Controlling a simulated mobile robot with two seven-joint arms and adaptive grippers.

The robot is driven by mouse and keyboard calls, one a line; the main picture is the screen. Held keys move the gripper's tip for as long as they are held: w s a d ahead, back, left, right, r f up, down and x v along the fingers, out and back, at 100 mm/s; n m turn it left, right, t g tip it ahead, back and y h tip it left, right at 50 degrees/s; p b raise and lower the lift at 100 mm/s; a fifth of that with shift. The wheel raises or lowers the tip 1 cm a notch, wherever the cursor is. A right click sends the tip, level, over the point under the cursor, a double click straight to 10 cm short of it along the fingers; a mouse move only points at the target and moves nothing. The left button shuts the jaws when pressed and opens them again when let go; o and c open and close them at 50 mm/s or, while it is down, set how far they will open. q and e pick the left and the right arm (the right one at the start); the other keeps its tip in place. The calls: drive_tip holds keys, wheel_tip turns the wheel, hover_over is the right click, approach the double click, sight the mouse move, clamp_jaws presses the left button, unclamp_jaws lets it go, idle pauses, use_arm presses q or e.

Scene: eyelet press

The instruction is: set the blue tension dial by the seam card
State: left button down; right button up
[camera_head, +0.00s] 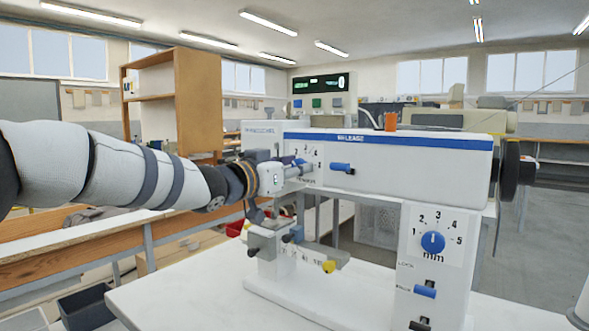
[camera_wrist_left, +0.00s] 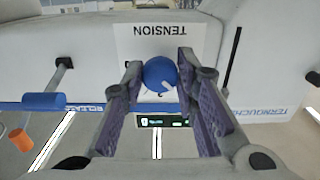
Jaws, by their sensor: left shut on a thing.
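The blue tension dial (camera_wrist_left: 160,73) sits under the upside-down word TENSION on a white plate (camera_wrist_left: 197,35) in the left wrist view. A pale mark shows near its lower edge. My left gripper (camera_wrist_left: 159,64) has one finger on each side of the dial and is shut on it. In the head view, my left gripper (camera_head: 292,169) reaches the numbered tension plate (camera_head: 314,155) on the white machine (camera_head: 400,160) and hides part of its scale. I cannot make out a seam card. My right gripper is not in view.
A second blue dial (camera_head: 433,242), marked mm, is on the machine's column, its pointer near 3. A blue-tipped lever (camera_head: 342,166) sticks out right of the tension plate. A yellow-tipped part (camera_head: 328,266) is below. The white tabletop (camera_head: 185,290) is clear at front left.

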use_arm(q)
drive_tip(key=shift+m, duration=0.3)
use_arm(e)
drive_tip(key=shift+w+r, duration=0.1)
use_arm(q)
drive_tip(key=shift+m+p, duration=0.7)
drive_tip(key=shift+m, duration=3.3)
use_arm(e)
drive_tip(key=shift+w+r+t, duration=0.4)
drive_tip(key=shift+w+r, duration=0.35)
use_arm(q)
drive_tip(key=c, duration=1.3)
unclamp_jaws()
drive_tip(key=shift+w, duration=0.1)
drive_tip(key=shift+a, duration=0.1)
drive_tip(key=v, duration=1.2)
